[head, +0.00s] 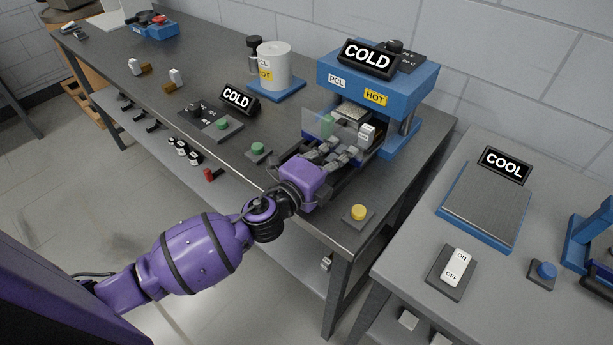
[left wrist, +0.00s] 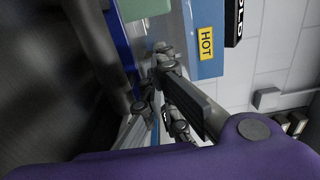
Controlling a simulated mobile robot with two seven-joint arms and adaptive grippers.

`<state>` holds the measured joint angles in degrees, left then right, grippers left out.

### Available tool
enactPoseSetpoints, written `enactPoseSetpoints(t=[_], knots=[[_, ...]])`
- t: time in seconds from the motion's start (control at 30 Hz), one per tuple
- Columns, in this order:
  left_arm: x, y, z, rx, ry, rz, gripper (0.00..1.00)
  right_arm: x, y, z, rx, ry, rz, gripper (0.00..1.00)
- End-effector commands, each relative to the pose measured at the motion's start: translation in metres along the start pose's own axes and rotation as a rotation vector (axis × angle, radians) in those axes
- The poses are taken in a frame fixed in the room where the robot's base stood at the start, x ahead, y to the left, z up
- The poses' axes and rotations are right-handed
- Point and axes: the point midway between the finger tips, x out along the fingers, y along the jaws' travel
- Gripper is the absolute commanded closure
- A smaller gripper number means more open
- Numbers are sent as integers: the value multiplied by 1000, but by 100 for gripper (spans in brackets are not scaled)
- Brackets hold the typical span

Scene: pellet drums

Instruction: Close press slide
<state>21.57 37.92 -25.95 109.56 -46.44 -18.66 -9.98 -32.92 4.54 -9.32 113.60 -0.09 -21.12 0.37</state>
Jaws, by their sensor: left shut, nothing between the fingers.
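The blue press (head: 378,75) stands at the right end of the dark bench, with PCL and HOT labels on its front and a COLD sign on top. Its slide (head: 348,113) shows low in the press opening, partly hidden by a clear guard (head: 318,124) and my fingers; I cannot tell how far out it is. My left gripper (head: 345,150) is shut and empty, at the front of the press by the slide. In the left wrist view its fingers (left wrist: 175,92) are close below the blue press face (left wrist: 207,68); contact is unclear. My right gripper is out of view.
Green buttons (head: 258,152) and a yellow button (head: 358,213) sit near the bench edge. A second table at right holds a cooling plate (head: 486,206) and an ON/OFF switch (head: 455,268).

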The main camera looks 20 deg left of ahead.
Motion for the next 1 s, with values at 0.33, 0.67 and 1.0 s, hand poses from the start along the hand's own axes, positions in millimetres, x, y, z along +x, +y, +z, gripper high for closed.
enactPoseSetpoints(t=[0.33, 0.67, 1.0], knots=[[70, 2, -1, -3, 0, 2, 100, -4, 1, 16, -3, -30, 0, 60], [94, 2, 0, -2, 1, 2, 100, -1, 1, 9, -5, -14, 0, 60], [95, 0, 0, -1, 0, 0, 100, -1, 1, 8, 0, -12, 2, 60]])
